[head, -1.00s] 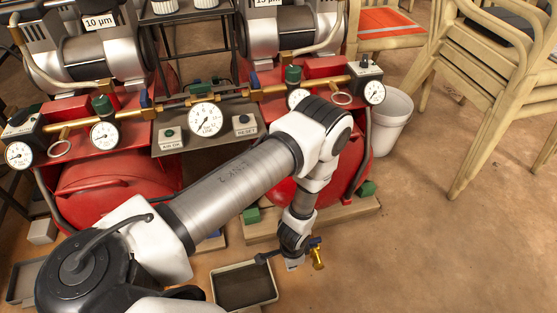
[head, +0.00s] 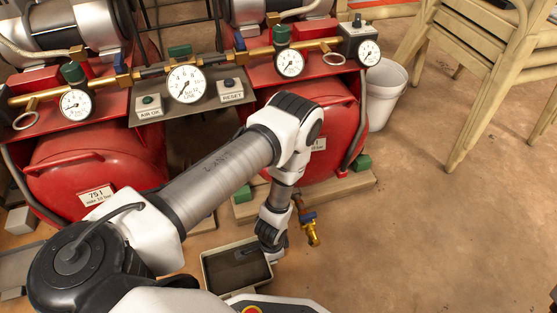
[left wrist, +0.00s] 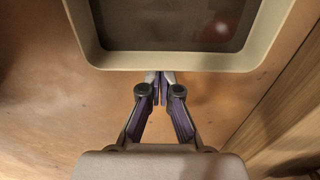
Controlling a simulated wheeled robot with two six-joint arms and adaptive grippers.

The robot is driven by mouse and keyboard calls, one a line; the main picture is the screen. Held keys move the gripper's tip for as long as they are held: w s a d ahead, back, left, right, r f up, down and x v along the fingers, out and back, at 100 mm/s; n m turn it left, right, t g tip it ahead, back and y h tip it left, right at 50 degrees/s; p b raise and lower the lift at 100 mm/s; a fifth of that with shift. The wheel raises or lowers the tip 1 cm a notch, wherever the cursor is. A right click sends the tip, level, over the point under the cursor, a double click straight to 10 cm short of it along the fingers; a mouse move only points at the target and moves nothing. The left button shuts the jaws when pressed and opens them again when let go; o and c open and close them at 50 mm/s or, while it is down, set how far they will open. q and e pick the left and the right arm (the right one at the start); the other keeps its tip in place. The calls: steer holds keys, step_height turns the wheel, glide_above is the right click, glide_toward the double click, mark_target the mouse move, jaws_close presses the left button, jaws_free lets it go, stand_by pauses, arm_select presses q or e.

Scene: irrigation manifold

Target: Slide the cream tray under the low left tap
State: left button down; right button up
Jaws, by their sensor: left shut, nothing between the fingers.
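The cream tray (head: 207,275), a shallow rectangle with a dark inside, lies on the floor at the bottom middle of the head view. In the left wrist view its near rim (left wrist: 190,61) crosses the top. My left gripper (left wrist: 160,76) is shut and empty, its tips right at the middle of that rim; I cannot tell whether they touch it. A brass tap with a blue handle (head: 310,225) hangs low to the right. The low left tap is not visible, perhaps behind my arm. My right gripper is out of view.
Red tanks (head: 95,175) with a gauge manifold (head: 187,84) stand behind on wooden boards (head: 335,190). A grey tray (head: 18,265) lies at far left. A white bucket (head: 385,95) and stacked chairs (head: 490,70) stand right. The floor at right is clear.

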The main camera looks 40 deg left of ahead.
mark_target(211, 279)
arm_select(q)
steer(key=s+a+p, duration=0.1)
steer(key=s, duration=0.1)
steer(key=s+a+p, duration=0.2)
steer(key=s+a+r+p, duration=0.1)
steer(key=s+a+p, duration=0.1)
steer(key=shift+s, duration=0.3)
steer(key=s+a+p, duration=0.1)
steer(key=s+a, duration=0.1)
steer(key=s, duration=0.1)
steer(key=s+a+p, duration=0.1)
steer(key=s+a, duration=0.1)
steer(key=s+a+p, duration=0.1)
steer(key=s+a, duration=0.1)
steer(key=s, duration=0.1)
steer(key=shift+s+a+f+p, duration=0.25)
steer(key=shift+s+f+p, duration=0.1)
steer(key=shift+p, duration=0.05)
steer(key=shift+s+a+f, duration=0.1)
steer(key=shift+s+a, duration=0.15)
steer(key=shift+s, duration=0.1)
steer(key=shift+w, duration=0.1)
